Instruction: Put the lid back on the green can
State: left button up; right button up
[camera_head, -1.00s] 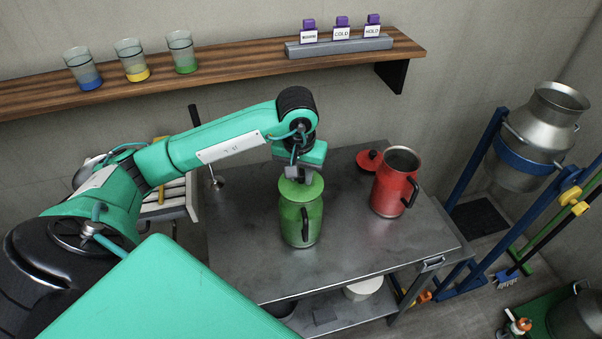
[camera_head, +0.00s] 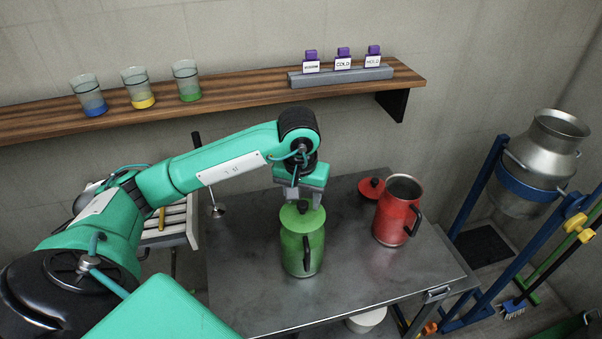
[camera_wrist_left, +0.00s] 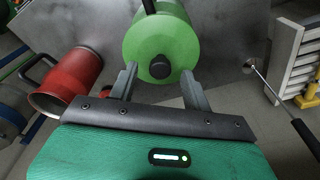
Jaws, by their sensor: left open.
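The green can (camera_head: 302,256) stands upright on the metal table, its dark handle facing the front. Its green lid (camera_head: 297,218) with a black knob (camera_head: 303,207) lies over the can's mouth and looks level. The lid also shows in the left wrist view (camera_wrist_left: 160,38), with the knob (camera_wrist_left: 160,67) toward the gripper. My left gripper (camera_head: 305,200) is open just behind and above the lid. In the left wrist view its two fingers (camera_wrist_left: 160,84) stand apart on either side of the knob, not closed on it. My right gripper is not in view.
An open red can (camera_head: 392,222) stands to the right, its red lid (camera_head: 371,187) on the table (camera_head: 350,290) behind it. A white rack (camera_head: 172,226) stands left. The table front is clear.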

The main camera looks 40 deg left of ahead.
aim_at(301, 217)
pick_arm(q)
notch_tip(301, 217, up, 12)
jog(key=s+b, duration=0.1)
jog(key=shift+s+d+f, duration=0.15)
jog(key=shift+s+f, duration=0.05)
jog(key=shift+f, duration=0.1)
dwell(0.7)
